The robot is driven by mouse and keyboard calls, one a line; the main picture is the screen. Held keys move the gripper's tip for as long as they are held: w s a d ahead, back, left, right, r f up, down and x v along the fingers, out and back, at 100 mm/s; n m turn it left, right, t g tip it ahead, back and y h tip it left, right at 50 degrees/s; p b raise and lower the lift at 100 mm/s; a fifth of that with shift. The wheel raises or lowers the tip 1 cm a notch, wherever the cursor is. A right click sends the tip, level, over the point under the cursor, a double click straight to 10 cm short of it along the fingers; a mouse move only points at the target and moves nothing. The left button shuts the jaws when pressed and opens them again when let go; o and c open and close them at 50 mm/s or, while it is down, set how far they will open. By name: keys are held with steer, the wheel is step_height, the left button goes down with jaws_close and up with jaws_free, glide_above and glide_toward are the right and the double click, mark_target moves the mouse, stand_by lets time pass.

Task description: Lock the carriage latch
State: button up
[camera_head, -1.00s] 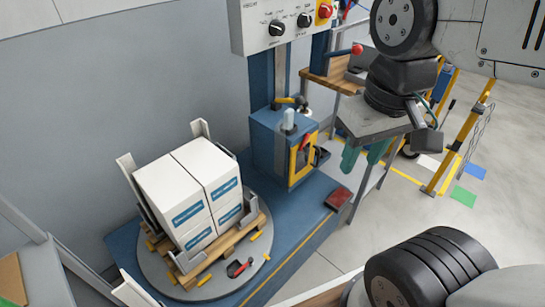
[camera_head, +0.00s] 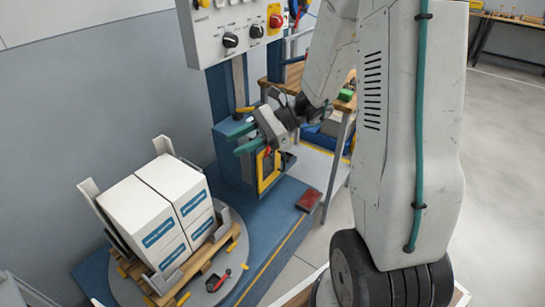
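The carriage (camera_head: 228,157) is a blue housing on the mast above the blue base, with a yellow frame (camera_head: 264,183) on its front. A small yellow-and-dark lever (camera_head: 243,110) shows at its top, by the mast. I cannot tell which part is the carriage latch; my gripper hides much of the carriage's upper front. My gripper (camera_head: 238,138) reaches in from the right, its two teal fingers apart and pointing left across the carriage top. Nothing shows between them. Whether they touch the carriage is unclear.
A turntable (camera_head: 236,223) at lower left carries a pallet with white boxes (camera_head: 157,230). A red-handled lever (camera_head: 218,281) lies on its front part. A red pedal (camera_head: 309,199) sits on the base. The control panel (camera_head: 205,45) hangs above; a workbench (camera_head: 342,104) stands behind my arm.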

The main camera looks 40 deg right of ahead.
steer(key=w+d+f+m+t+h, duration=0.1)
steer(key=w+d+f+m+t, duration=0.5)
steer(key=d+f+m+t, duration=0.3)
steer(key=m+t+h, duration=0.5)
steer(key=m+h, duration=0.3)
steer(key=m, duration=0.3)
glide_toward(274, 157)
steer(key=w, duration=0.3)
steer(key=x, duration=0.7)
steer(key=shift+w+a, duration=0.2)
steer(key=shift+a, duration=0.35)
jaws_close()
